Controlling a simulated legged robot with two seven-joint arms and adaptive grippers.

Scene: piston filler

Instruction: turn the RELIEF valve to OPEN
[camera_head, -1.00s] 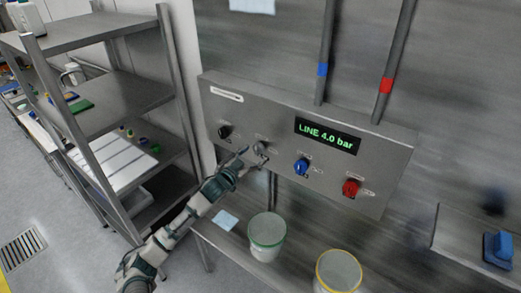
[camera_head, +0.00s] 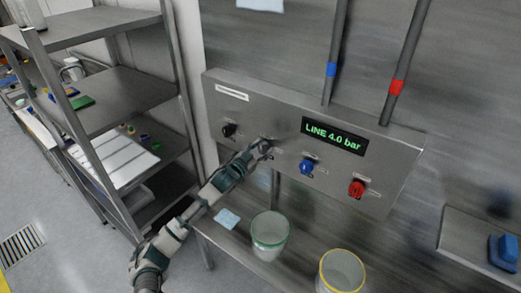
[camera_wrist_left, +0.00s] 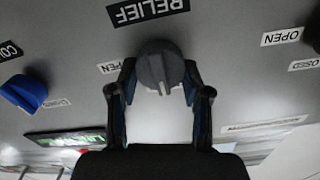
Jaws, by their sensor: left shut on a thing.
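The RELIEF valve is a round grey knob (camera_wrist_left: 160,66) on a grey panel, under an upside-down RELIEF label (camera_wrist_left: 148,10) in the left wrist view. A pale pointer mark on the knob points down in that picture. An OPEN label (camera_wrist_left: 107,67) sits just left of the knob, partly by a finger. My left gripper (camera_wrist_left: 160,92) is shut on the knob, one finger on each side. In the head view the left gripper (camera_head: 264,148) reaches the panel and mostly covers the knob. My right gripper is not in view.
The panel (camera_head: 225,112) also carries a black knob (camera_head: 228,130), a blue knob (camera_head: 306,167), a red knob (camera_head: 357,187) and a display (camera_head: 334,136) reading LINE 4.0 bar. Green-rimmed (camera_head: 270,238) and yellow-rimmed (camera_head: 341,272) buckets stand below. A metal shelf (camera_head: 110,75) stands left.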

